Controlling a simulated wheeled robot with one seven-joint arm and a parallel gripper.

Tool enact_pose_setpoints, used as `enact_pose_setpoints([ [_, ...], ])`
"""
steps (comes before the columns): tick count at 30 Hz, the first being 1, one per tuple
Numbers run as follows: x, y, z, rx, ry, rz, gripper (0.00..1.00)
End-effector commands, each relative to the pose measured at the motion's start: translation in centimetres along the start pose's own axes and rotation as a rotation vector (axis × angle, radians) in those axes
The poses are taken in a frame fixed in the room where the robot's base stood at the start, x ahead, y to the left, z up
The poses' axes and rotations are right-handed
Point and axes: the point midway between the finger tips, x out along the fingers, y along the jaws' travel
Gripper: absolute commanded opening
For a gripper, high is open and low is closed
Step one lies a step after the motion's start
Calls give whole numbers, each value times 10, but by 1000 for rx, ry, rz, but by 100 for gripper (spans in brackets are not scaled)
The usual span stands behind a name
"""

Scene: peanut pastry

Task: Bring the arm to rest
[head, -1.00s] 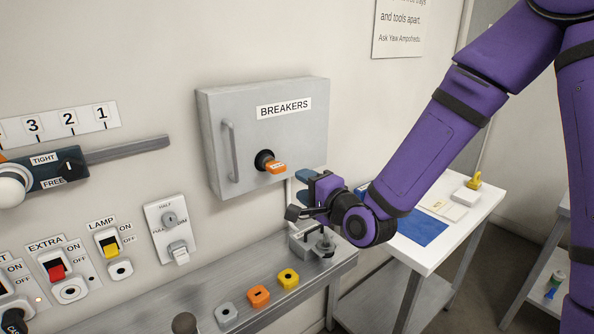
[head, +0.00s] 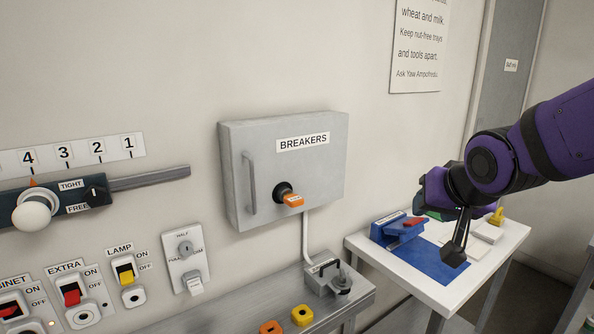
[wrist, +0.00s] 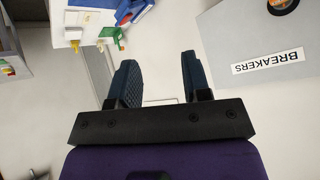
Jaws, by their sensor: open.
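My gripper (wrist: 160,78) is open in the wrist view, with its two dark blue fingers apart and nothing between them. In the head view my purple arm comes in from the right, and my gripper end (head: 437,195) is in front of the small white table, clear of the breaker box. The box also shows upside down in the wrist view (wrist: 240,40).
The white table (head: 500,245) carries a blue mat (head: 435,264), a blue device (head: 390,232) and a yellow-topped item (head: 497,216). A metal shelf (head: 345,305) runs below the box. Wall switches (head: 128,278) and a slider (head: 150,178) are at left. Open wall lies above.

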Motion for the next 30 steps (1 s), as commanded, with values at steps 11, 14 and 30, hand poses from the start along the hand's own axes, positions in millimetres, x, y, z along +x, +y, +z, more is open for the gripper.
enact_pose_setpoints([
  [11, -114, 61, 48, -145, -208, 91, 44],
  [14, -133, 70, 61, -170, -254, 84, 44],
  [30, -148, 77, 73, -192, -300, 70, 38],
])
